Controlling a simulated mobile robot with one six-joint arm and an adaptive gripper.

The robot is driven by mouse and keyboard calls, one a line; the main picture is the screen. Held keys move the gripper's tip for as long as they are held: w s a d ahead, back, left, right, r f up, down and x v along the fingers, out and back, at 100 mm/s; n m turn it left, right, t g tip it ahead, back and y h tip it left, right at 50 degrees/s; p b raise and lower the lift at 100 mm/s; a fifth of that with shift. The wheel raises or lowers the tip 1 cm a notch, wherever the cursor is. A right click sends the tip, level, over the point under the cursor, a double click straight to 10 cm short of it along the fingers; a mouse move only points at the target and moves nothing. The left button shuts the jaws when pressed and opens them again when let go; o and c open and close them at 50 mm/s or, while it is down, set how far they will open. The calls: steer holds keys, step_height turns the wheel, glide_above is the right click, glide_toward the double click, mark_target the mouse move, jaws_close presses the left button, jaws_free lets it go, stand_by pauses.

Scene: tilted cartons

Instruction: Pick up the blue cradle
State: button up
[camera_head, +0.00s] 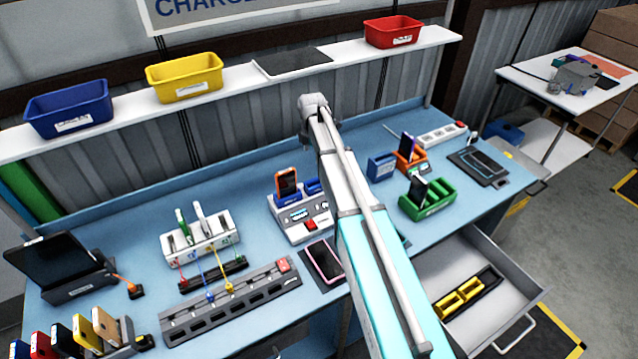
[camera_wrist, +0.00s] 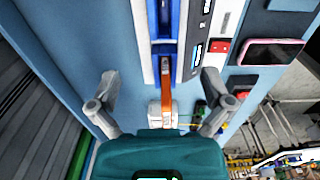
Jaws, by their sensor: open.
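A small blue cradle (camera_head: 381,168) stands on the blue bench, just left of an orange cradle (camera_head: 413,162) that holds a dark phone. Two more blue cradles sit side by side in a grey charging station (camera_head: 303,226); the left one (camera_head: 287,199) holds an orange phone (camera_head: 287,181), and the right one (camera_head: 315,187) looks empty. In the wrist view, the station's blue parts (camera_wrist: 165,18) and the orange phone's edge (camera_wrist: 167,85) show ahead of and between my fingers. My gripper (camera_wrist: 161,88) is open and empty above the bench. My arm hides its fingers in the head view.
A green cradle (camera_head: 437,203) stands right of my arm, and a power strip (camera_head: 442,134) lies behind it. A pink-edged phone (camera_head: 323,261) lies before the station. A cable rack (camera_head: 200,240) stands left. An open drawer (camera_head: 510,290) juts out at the front right.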

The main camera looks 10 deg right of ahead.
mark_target(317, 187)
steer(key=shift+d, duration=0.25)
steer(key=shift+f, duration=0.2)
step_height(317, 187, down, 8)
steer(key=b, duration=0.8)
steer(key=shift+d+f+b, duration=0.1)
steer(key=shift+f+b, duration=0.05)
steer(key=shift+b, duration=0.2)
steer(key=shift+s+d+f+b, duration=0.15)
steer(key=shift+f+b, duration=2.4)
steer(key=shift+f, duration=0.05)
steer(key=c, duration=1.3)
